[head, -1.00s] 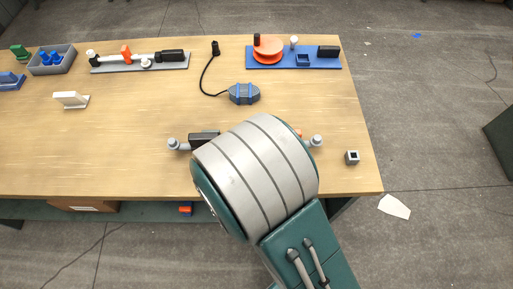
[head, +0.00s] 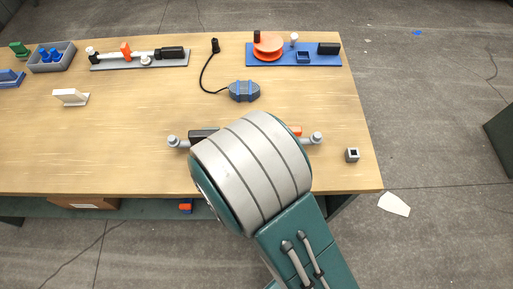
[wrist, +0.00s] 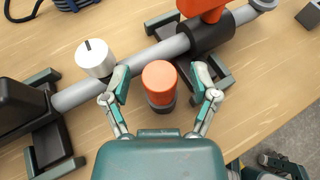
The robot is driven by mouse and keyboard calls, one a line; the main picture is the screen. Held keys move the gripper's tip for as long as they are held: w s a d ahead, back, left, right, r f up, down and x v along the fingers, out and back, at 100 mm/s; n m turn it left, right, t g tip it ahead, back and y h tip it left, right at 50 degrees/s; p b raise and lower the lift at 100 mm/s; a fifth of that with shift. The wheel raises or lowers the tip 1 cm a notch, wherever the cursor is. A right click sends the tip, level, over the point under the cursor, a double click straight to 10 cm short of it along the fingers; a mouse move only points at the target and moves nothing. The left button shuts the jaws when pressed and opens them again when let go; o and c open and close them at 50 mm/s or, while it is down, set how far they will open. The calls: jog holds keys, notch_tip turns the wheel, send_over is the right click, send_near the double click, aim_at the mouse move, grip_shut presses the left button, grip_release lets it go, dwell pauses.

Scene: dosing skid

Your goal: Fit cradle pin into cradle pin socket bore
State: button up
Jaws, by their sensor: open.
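My gripper (wrist: 160,87) is open in the wrist view. Its fingers stand on either side of an orange-topped cylinder (wrist: 159,77) with a dark lower part, and I see nothing gripped. This cylinder may be the cradle pin, but no mark confirms it. It stands beside a grey pipe (wrist: 77,94) resting on dark cradles (wrist: 52,150). A small grey block with a dark square opening (head: 352,155), possibly the socket, sits near the table's right edge. It partly shows at the wrist view's upper right (wrist: 309,14). In the head view my arm hides the gripper and the cylinder.
The pipe carries a white knob (wrist: 95,58) and an orange part (wrist: 203,7) close to the fingers. A grey blue-banded device (head: 244,91) with a black cable lies behind. A blue board (head: 322,61) and grey rack (head: 105,66) stand at the back.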

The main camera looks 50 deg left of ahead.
jog(key=v, duration=1.1)
jog(key=shift+s, duration=0.35)
jog(key=shift+d+r, duration=0.1)
